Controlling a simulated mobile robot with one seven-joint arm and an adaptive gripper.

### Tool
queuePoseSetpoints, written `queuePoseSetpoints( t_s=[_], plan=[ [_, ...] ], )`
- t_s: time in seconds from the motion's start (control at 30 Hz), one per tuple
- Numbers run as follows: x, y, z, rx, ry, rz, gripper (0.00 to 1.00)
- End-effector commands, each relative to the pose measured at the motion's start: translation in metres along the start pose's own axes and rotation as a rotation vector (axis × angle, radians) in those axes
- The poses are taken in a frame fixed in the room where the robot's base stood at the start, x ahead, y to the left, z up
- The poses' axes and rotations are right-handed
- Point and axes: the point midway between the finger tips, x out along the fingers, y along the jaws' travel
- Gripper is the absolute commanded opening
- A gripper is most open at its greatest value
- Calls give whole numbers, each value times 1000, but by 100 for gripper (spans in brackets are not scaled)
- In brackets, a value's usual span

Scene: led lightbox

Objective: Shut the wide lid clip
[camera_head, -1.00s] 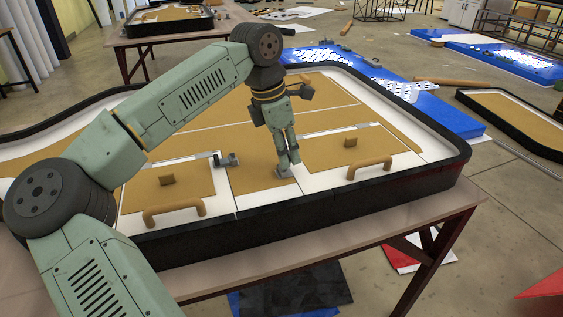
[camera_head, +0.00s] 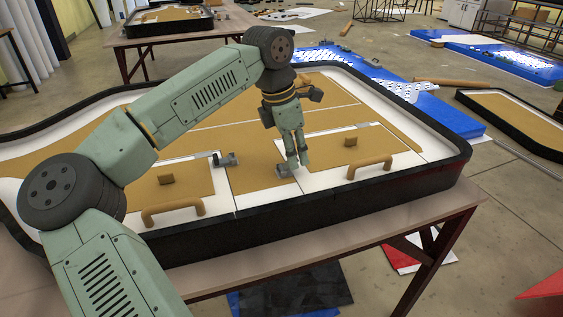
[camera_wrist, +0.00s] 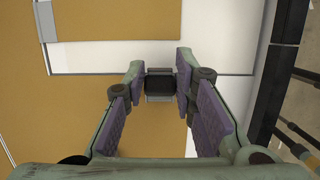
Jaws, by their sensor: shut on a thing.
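The lightbox (camera_head: 330,206) lies on a table, with tan panels, white strips and a black rim. A small grey clip (camera_head: 283,172) sits near its front edge, by the white strip between the two handled lids. My gripper (camera_head: 298,166) points down at this clip, its fingertips at the clip's right side in the head view. In the wrist view, the dark clip (camera_wrist: 160,85) shows between the two purple-padded fingers, which are shut on it. The fingers partly hide how the clip sits. A second grey clip (camera_head: 226,160) lies further left, by the left lid.
The left lid has a tan handle (camera_head: 173,211) and the right lid another handle (camera_head: 370,166). Small tan blocks (camera_head: 166,180) and (camera_head: 351,142) stand up from the lids.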

Motion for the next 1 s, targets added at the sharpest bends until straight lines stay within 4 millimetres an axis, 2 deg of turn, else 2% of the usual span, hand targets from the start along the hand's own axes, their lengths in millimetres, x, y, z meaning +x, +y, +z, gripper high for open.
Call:
queuePoseSetpoints(
  t_s=[1.0],
  plan=[
    [18, -1, 10, 4, -2, -4, 2]
  ],
)
